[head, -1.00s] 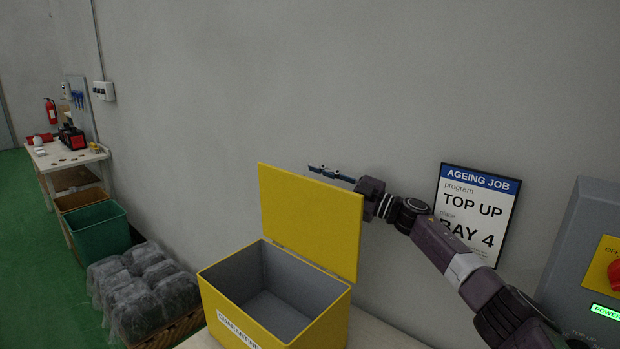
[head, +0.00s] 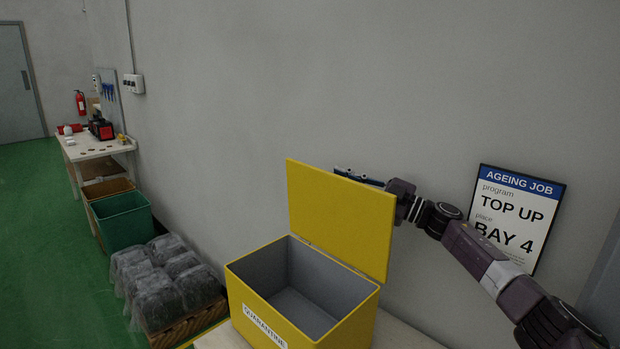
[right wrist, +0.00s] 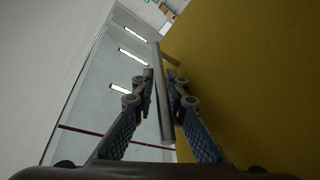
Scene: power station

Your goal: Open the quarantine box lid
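The yellow quarantine box (head: 250,297) stands on a pale surface at the lower middle of the head view, its label on the near side. Its lid (head: 340,215) stands upright on the hinge at the back, and the grey inside is bare. My right gripper (head: 358,176) is behind the lid near its top edge, partly hidden by it. In the right wrist view the lid (right wrist: 255,80) fills the right side, and the gripper's fingers (right wrist: 161,85) are apart with a grey strip between them. I cannot tell whether they touch the lid. My left gripper is not in view.
A grey wall rises behind the box, with a sign (head: 515,215) at the right. Wrapped goods (head: 165,280) on a pallet, a green bin (head: 122,220) and a workbench (head: 100,148) stand at the left. Green floor is clear at the far left.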

